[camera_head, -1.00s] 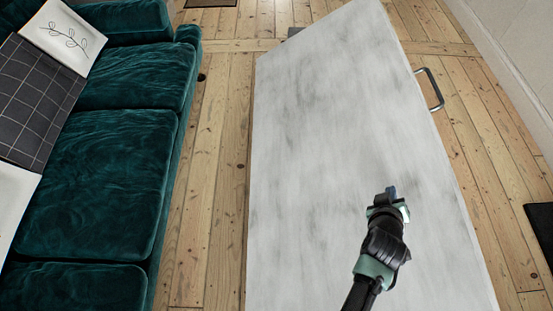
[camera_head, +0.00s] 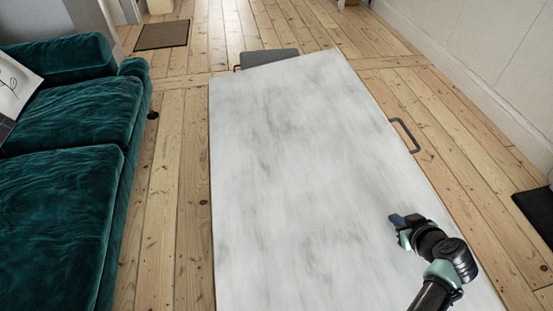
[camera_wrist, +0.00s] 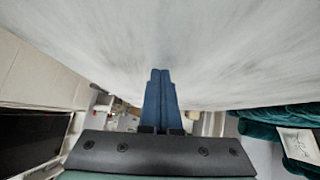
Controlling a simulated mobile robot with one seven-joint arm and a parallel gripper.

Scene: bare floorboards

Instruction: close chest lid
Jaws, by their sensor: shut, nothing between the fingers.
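The chest lid (camera_head: 290,170) is a large pale, grey-streaked panel filling the middle of the head view. A metal handle (camera_head: 405,135) sticks out from its right edge. In the wrist view the lid's pale surface (camera_wrist: 200,50) spans the top of the picture. My gripper (camera_head: 396,219) is over the lower right part of the lid. Its blue fingers (camera_wrist: 160,98) are together and empty, close to the pale surface; I cannot tell whether they touch it. The chest body is hidden beneath the lid.
A dark green sofa (camera_head: 65,190) stands along the left, with a strip of floorboards between it and the lid. A grey flat object (camera_head: 270,57) shows beyond the far edge. A brown mat (camera_head: 162,34) lies farther back. A white wall (camera_head: 480,60) runs along the right.

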